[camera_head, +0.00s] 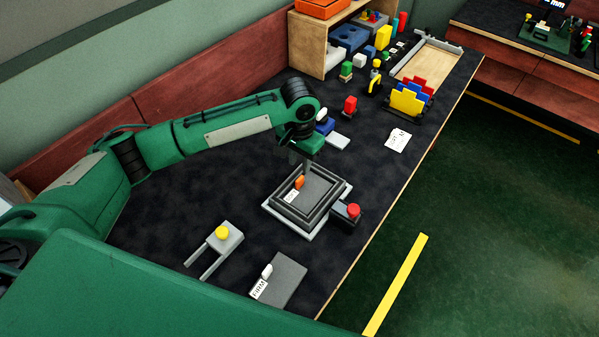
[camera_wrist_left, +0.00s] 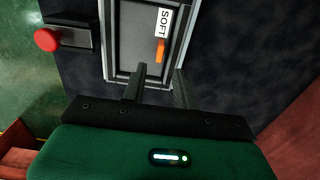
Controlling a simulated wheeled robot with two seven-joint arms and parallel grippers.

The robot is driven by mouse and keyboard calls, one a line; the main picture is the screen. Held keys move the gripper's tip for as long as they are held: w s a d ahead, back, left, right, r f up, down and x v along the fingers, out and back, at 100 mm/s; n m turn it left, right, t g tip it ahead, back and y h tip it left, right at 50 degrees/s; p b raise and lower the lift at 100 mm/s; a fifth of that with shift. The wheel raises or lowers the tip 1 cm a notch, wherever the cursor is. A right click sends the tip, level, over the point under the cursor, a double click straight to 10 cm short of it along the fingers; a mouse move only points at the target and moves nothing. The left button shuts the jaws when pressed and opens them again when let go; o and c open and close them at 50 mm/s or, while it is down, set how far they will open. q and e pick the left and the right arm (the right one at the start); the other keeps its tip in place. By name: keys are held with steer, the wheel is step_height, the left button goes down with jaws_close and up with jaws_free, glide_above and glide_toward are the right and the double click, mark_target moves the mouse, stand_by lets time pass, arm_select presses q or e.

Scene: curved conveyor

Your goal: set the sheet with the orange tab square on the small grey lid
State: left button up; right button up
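The dark grey sheet with the orange tab (camera_head: 299,183) and a white SOFT label lies inside a dark stepped frame. In the left wrist view the orange tab (camera_wrist_left: 160,51) stands up beside the SOFT label (camera_wrist_left: 163,22). My left gripper (camera_head: 306,163) is above the back part of the frame. In the wrist view its two fingers (camera_wrist_left: 158,72) are apart with nothing between them, and the tab shows just beyond their tips. A pale grey rim (camera_head: 303,234) shows below the dark frame; I cannot tell whether it is the lid. My right gripper is not in view.
A red-knobbed block (camera_head: 353,211) adjoins the frame's right side. A grey FIRM-labelled sheet (camera_head: 285,280) with a white tab and a yellow-knobbed grey fork (camera_head: 222,235) lie in front. White cards (camera_head: 398,140), a coloured rack (camera_head: 408,100) and a shelf (camera_head: 310,45) stand farther back.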

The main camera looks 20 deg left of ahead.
arm_select(q)
steer(key=shift+r, duration=2.5)
